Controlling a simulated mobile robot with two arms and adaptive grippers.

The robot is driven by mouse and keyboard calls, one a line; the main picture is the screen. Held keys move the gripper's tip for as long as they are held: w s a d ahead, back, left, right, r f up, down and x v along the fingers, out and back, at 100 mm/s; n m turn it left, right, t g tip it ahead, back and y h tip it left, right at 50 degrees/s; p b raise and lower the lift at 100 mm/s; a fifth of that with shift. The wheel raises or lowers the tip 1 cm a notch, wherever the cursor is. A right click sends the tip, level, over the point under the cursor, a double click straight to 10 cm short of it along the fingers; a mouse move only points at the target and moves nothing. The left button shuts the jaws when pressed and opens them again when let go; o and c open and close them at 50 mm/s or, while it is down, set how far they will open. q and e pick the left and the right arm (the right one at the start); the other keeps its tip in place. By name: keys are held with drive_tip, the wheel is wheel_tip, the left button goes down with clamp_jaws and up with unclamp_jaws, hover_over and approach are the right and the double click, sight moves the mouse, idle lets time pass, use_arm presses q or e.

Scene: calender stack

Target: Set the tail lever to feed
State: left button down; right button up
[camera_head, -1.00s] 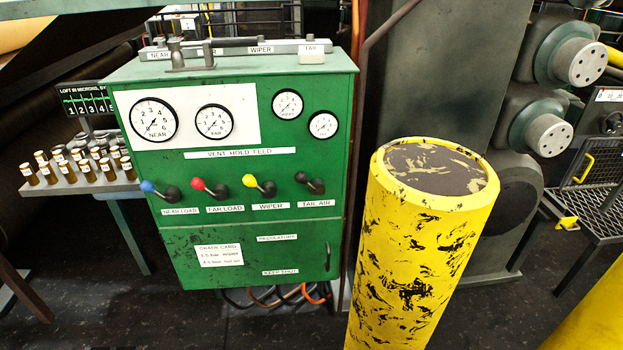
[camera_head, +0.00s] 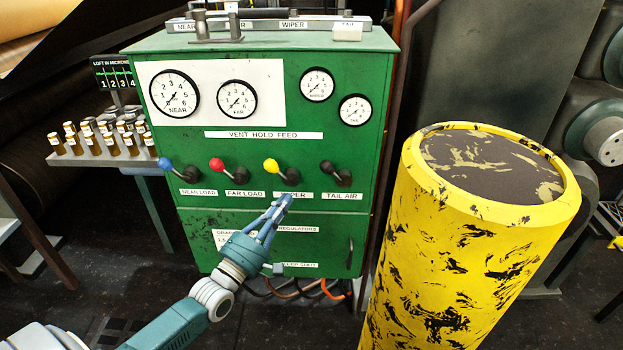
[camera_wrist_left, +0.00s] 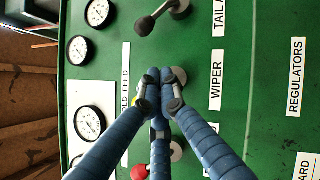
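The tail air lever (camera_head: 328,168) has a black knob and is the rightmost of the lever row on the green cabinet (camera_head: 190,235). Its knob points up and left, toward the "VENT HOLD FEED" strip (camera_head: 263,135). In the left wrist view the lever (camera_wrist_left: 150,22) is at the top, clear of the fingers. My left gripper (camera_head: 287,198) is in front of the "WIPER" label, below and left of the tail lever. Its fingertips (camera_wrist_left: 161,78) are together with nothing seen between them. They partly hide the yellow wiper lever (camera_head: 272,166). My right gripper is not in view.
The red far load lever (camera_head: 218,164) and blue near load lever (camera_head: 167,163) are left of the wiper lever. A yellow scuffed post (camera_head: 470,250) stands close at right. A shelf of small bottles (camera_head: 85,160) is at left.

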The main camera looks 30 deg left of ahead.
sight(334, 173)
use_arm(q)
drive_tip(key=w+d+r+p, duration=0.2)
drive_tip(key=w+d+r, duration=0.1)
drive_tip(key=w, duration=0.4)
drive_tip(key=shift+w+d, duration=0.15)
drive_tip(key=shift+w, duration=0.2)
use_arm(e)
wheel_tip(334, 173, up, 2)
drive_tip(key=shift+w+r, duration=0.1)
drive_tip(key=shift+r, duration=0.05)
use_arm(q)
drive_tip(key=shift+r, duration=0.25)
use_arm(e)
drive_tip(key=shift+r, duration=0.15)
